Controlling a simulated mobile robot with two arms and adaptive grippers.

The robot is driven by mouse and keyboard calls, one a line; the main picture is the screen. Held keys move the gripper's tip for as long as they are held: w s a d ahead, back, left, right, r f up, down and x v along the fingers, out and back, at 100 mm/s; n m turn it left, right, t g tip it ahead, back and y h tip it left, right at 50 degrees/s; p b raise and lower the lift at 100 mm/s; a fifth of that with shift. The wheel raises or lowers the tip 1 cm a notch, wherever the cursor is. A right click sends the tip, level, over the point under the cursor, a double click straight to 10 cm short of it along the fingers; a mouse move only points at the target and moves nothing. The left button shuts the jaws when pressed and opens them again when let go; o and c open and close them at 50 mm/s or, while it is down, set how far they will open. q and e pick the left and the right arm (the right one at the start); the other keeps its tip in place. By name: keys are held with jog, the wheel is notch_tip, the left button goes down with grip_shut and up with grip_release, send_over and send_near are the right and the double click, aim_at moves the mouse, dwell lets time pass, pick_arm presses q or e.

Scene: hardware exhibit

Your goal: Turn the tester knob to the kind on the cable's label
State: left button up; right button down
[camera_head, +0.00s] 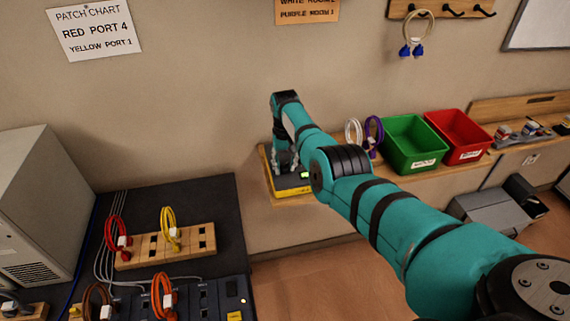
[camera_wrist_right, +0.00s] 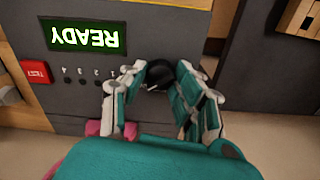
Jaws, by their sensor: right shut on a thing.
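The tester is a dark box with a yellow edge (camera_head: 293,191) on the wall shelf in the head view. In the right wrist view its face (camera_wrist_right: 150,60) appears upside down, with a green screen (camera_wrist_right: 83,36) reading READY, a red TEST button (camera_wrist_right: 36,72) and small numbered marks. The black round knob (camera_wrist_right: 160,75) is between the fingers of my right gripper (camera_wrist_right: 165,84), which is shut on it. In the head view my right gripper (camera_head: 286,160) reaches down onto the tester. The knob's setting is hidden. My left gripper is not in view.
White and purple cables (camera_head: 373,132) stand right of the tester, beside a green bin (camera_head: 412,147) and a red bin (camera_head: 459,137). The dark table (camera_head: 205,195) at left holds a wooden block with red and yellow cables. A patch chart (camera_head: 95,30) hangs above.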

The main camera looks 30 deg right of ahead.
aim_at(285, 164)
jog(key=c, duration=1)
grip_release()
jog(key=shift+r, duration=0.1)
notch_tip(285, 164, up, 12)
jog(key=shift+f, duration=0.1)
